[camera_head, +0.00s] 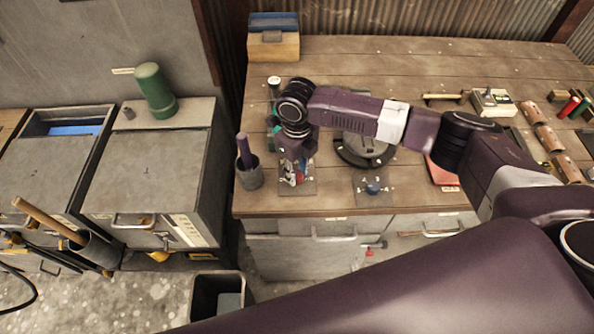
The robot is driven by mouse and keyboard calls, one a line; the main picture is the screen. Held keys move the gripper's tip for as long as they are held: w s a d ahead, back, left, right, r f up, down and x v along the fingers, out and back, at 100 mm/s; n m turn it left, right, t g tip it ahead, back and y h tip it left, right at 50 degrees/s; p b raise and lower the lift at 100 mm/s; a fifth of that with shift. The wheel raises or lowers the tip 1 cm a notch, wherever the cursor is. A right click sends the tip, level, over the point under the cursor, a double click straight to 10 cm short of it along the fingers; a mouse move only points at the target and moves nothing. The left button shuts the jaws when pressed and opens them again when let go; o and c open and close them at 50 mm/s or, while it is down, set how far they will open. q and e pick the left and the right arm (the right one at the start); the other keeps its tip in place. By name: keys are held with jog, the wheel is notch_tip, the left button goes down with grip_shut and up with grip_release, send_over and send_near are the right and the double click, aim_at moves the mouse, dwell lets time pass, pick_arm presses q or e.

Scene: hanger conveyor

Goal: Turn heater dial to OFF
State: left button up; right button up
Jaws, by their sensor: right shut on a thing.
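My right arm reaches in from the right, and its gripper (294,177) points down at a small grey plate (300,188) near the table's front edge. The gripper is shut on a small control on that plate, mostly hidden by the fingers; a bit of red shows there. A second plate (375,199) to the right carries a blue dial (373,187) with pale marks around it. Nothing touches this dial. I cannot read the labels, so which control is the heater dial is unclear. My left gripper is out of view.
A cup (249,178) with a purple-handled tool stands just left of the gripper. A dark round device (365,150) sits behind the blue dial, partly under my arm. A red pad (441,172) lies to the right. Grey cabinets with a green bottle (155,91) stand at left.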

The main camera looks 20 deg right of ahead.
aim_at(297, 175)
jog(key=shift+w+r, duration=0.1)
jog(key=o, duration=1.2)
jog(key=shift+c, duration=0.2)
notch_tip(297, 175, up, 12)
